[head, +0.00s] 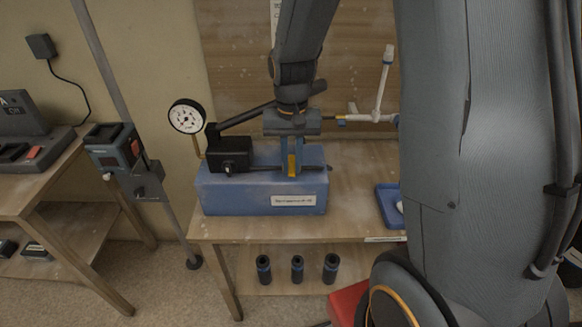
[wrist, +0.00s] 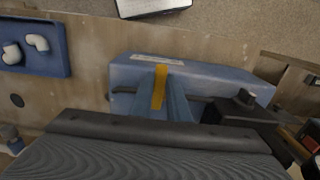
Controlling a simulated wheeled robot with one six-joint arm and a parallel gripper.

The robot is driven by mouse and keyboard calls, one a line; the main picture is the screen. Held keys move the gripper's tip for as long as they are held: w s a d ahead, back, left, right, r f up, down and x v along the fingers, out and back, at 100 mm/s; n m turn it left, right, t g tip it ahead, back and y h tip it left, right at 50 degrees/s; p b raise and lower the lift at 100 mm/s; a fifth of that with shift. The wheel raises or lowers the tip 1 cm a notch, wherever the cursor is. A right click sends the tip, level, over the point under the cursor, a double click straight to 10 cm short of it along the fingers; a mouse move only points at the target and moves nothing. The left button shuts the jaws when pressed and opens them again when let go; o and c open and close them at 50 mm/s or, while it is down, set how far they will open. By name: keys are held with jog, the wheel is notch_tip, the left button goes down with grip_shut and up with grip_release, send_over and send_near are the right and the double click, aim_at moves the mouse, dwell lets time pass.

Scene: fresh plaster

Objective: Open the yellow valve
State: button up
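The yellow valve (head: 292,165) shows as a short upright yellow piece at the blue pump box (head: 240,197). My gripper (head: 291,172) points down over the box, with its blue-grey fingers on either side of the yellow piece. The gap between the fingers is narrow, and I cannot tell whether they press on the valve. In the wrist view the yellow valve (wrist: 160,86) is a yellow strip beside a blue finger (wrist: 178,105), in front of the blue box (wrist: 215,80). The dark gripper body hides the near part.
A pressure gauge (head: 187,116) and black pump lever (head: 245,117) stand at the box's left and back. A white pipe piece (head: 383,85) is behind right. A blue tray (head: 388,207) with white fittings (wrist: 37,42) lies right. Three black cylinders (head: 297,269) stand on the lower shelf.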

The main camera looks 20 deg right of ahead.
grip_shut()
jog(key=d+n, duration=0.1)
jog(key=n, duration=0.1)
jog(key=n+p, duration=0.1)
jog(key=n, duration=0.1)
jog(key=shift+d+r+p, duration=0.1)
jog(key=shift+d+p, duration=0.2)
jog(key=shift+d, duration=0.1)
jog(key=n, duration=0.2)
jog(key=d+n+p, duration=0.1)
jog(key=shift+w+d+n, duration=0.1)
jog(key=shift+w+n, duration=0.1)
jog(key=shift+n, duration=0.2)
